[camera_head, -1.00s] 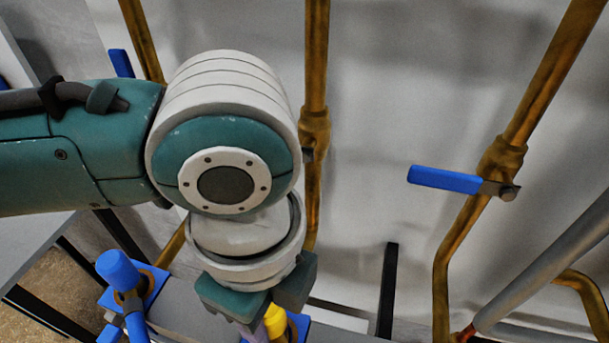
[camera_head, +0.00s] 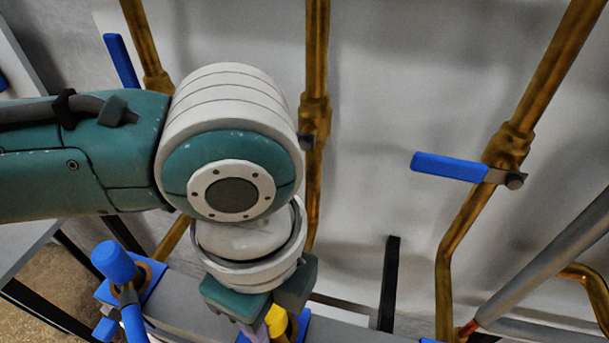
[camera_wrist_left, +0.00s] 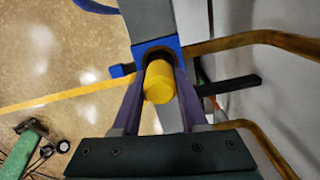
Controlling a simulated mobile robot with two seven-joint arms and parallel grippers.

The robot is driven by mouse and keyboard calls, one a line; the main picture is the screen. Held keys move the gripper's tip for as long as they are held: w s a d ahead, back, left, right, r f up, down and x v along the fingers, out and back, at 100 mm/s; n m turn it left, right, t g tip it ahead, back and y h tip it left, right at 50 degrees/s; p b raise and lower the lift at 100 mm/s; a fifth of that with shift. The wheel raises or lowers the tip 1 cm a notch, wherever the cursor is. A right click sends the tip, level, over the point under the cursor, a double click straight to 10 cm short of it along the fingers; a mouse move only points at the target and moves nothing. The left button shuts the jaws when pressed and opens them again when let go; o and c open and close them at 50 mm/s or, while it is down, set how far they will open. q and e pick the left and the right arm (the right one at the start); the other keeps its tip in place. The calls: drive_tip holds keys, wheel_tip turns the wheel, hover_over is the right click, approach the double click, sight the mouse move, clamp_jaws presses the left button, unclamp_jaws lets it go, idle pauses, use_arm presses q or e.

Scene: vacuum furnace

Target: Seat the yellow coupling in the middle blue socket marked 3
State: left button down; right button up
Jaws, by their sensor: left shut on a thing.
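The yellow coupling (camera_wrist_left: 158,84) is between the two fingers of my left gripper (camera_wrist_left: 158,80), which is shut on it. In the wrist view the coupling lies over a blue square socket (camera_wrist_left: 172,42) on a grey beam. Whether it is inside the socket or just above it cannot be told. In the head view the yellow coupling (camera_head: 276,320) shows beside my left gripper (camera_head: 264,322) at the bottom edge, with blue of the socket (camera_head: 300,325) behind it. No number is readable. My right gripper is in neither view.
Another blue socket (camera_head: 150,278) with a blue coupling and hose (camera_head: 114,262) stands to the left on the grey beam (camera_head: 185,282). Brass pipes (camera_head: 315,120) with blue valve handles (camera_head: 448,166) run up the pale wall behind. A black post (camera_head: 389,280) stands to the right.

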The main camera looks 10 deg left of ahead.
use_arm(q)
drive_tip(key=shift+f, duration=0.2)
drive_tip(key=shift+c, duration=1.8)
unclamp_jaws()
wheel_tip(320, 180, up, 10)
drive_tip(key=shift+p, duration=0.6)
